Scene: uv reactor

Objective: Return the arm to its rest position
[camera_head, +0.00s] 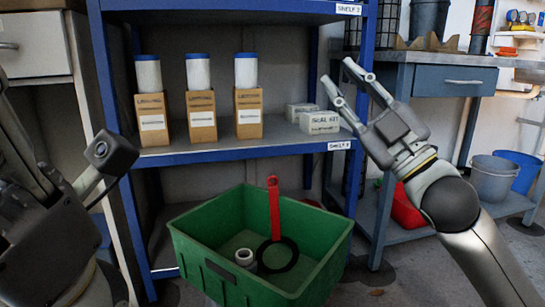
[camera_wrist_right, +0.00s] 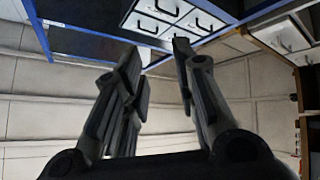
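My right gripper (camera_head: 342,82) is raised at the right of the head view, in front of the right end of the blue shelf unit. Its two fingers are spread apart with nothing between them. The right wrist view also shows these open, empty fingers (camera_wrist_right: 155,60), with the wall and drawers beyond. My left arm comes in at the left edge of the head view. Part of my left gripper (camera_head: 108,152) shows there, dark and close to the camera. Its fingertips are not clear.
A green crate (camera_head: 240,292) stands below the shelf, holding a red-handled tool (camera_head: 274,205), a black ring (camera_head: 277,254) and a pale fitting (camera_head: 244,257). Several boxed cylinders (camera_head: 199,115) and a seal kit box (camera_head: 319,122) stand on the shelf (camera_head: 240,147). A workbench (camera_head: 440,58) is at right.

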